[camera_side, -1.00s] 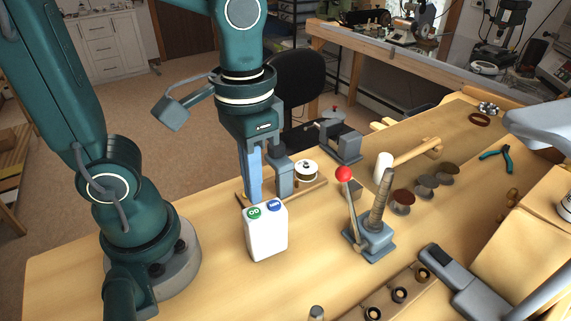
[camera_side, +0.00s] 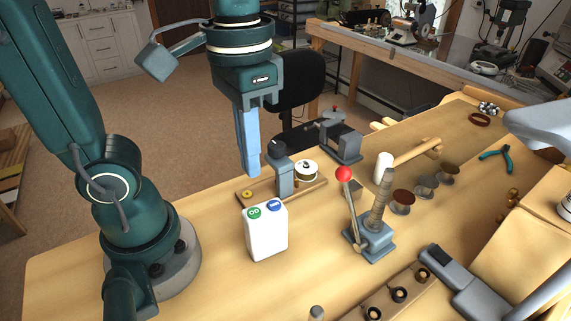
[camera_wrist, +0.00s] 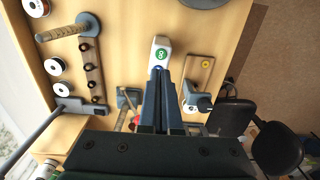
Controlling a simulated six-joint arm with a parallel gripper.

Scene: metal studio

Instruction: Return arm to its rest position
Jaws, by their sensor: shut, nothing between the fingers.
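My gripper (camera_side: 250,172) is shut and empty in the side view, its blue fingers together, pointing down in the air above and behind the white box (camera_side: 266,232). The box stands upright on the wooden bench (camera_side: 205,285), with a green and a blue round mark on top. In the wrist view my gripper (camera_wrist: 160,72) points at the box (camera_wrist: 159,48) from above, and its fingertips overlap the box's near end in the picture. The side view shows a gap between the fingertips and the box.
A small grey post device with a spool (camera_side: 306,170) stands just behind the box. A lever press with a red knob (camera_side: 344,174) stands to its right. Farther right are a mallet (camera_side: 410,157), several spools and pliers (camera_side: 496,158). A black chair (camera_side: 300,85) is beyond the bench.

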